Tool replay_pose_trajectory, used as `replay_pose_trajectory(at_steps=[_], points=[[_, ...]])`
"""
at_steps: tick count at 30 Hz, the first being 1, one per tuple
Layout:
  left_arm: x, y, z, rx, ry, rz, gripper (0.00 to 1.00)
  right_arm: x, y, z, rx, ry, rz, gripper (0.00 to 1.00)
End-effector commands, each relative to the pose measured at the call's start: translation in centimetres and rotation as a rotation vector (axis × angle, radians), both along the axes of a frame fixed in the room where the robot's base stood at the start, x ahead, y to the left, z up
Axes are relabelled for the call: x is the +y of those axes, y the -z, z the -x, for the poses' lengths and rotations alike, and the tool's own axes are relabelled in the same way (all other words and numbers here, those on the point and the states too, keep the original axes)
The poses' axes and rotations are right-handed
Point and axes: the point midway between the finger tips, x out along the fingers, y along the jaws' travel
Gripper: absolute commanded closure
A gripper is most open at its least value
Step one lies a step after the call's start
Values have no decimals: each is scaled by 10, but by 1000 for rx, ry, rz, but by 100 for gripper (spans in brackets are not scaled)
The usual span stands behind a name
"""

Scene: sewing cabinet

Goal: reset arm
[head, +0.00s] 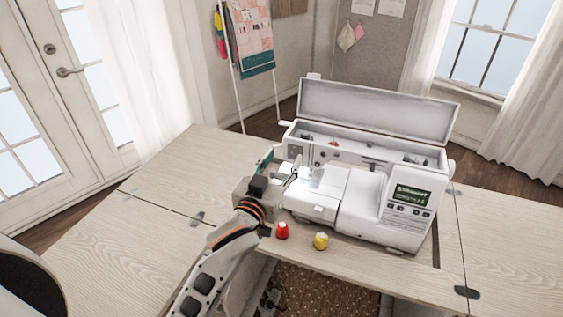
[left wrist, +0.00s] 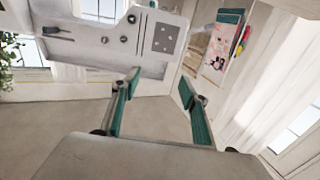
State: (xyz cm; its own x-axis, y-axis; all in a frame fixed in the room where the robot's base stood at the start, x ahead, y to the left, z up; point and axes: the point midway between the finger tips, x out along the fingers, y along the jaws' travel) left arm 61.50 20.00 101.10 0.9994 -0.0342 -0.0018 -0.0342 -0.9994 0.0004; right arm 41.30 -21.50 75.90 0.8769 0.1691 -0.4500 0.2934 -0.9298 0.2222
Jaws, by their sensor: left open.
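My left arm reaches up from the bottom of the head view to the left end of the white sewing machine (head: 358,203). My left gripper (head: 279,166) is beside that end, above the table. In the left wrist view, the left gripper (left wrist: 160,88) has its two teal fingers spread apart with nothing between them. Part of the machine's white body (left wrist: 95,40) shows beyond the fingers. I cannot tell whether a finger touches the machine. My right gripper is in neither view.
A red spool (head: 282,231) and a yellow spool (head: 321,241) stand on the wooden table (head: 160,190) in front of the machine. The machine's lid (head: 375,108) is raised at the back. The left and right table leaves are clear.

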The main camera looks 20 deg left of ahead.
Motion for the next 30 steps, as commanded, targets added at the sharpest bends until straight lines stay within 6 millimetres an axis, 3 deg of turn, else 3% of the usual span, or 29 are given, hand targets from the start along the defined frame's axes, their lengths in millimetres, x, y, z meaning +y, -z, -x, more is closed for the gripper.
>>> replay_pose_trajectory(at_steps=[15,18,20,23,26,30], points=[[0,0,4,1,0,0,56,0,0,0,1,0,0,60],[0,10,7,16,5,-7,56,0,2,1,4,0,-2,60],[-1,26,12,42,12,-19,56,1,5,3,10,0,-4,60],[-2,72,31,113,38,-50,56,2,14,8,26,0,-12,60],[-3,131,63,208,76,-92,56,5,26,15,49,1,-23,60],[-3,210,120,341,134,-143,56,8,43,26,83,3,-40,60]])
